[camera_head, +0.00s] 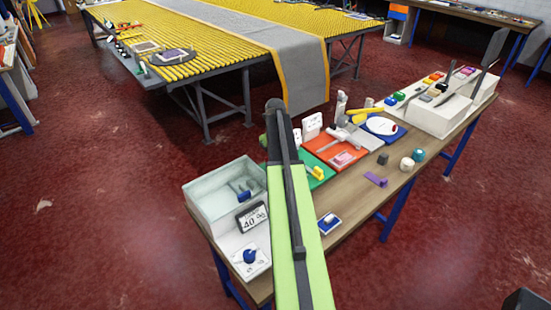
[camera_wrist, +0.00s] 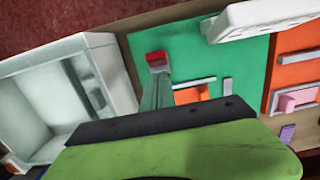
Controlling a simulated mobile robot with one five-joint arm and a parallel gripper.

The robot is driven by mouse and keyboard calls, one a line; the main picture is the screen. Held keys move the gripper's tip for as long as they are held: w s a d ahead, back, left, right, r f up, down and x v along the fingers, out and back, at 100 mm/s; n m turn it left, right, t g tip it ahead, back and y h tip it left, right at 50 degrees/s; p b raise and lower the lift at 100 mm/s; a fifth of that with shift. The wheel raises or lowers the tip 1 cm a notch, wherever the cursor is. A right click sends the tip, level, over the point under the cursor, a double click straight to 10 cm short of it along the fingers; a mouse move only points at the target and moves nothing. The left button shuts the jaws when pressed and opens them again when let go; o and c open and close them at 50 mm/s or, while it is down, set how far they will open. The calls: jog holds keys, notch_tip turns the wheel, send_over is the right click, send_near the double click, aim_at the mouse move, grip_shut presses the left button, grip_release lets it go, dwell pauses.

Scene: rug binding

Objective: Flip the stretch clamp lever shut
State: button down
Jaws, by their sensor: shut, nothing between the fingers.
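The rest of the clamp is not clear. In the head view my arm covers much of the green board (camera_head: 318,181), and the fingers are hidden.
An orange-red board (camera_head: 326,150) lies to the right, with white upright pieces (camera_head: 311,126) behind. The bare wooden table (camera_head: 365,200) has free room at right.

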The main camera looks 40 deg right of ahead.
jog(key=shift+s+r, duration=0.15)
jog(key=shift+r+p, duration=0.65)
jog(key=shift+p, duration=0.2)
notch_tip(320, 180, up, 12)
jog(key=s+p, duration=0.1)
jog(key=p, duration=1)
jog(key=shift+s+a+f, duration=0.15)
jog(key=shift+s+f, duration=0.1)
jog(key=shift+s, duration=0.05)
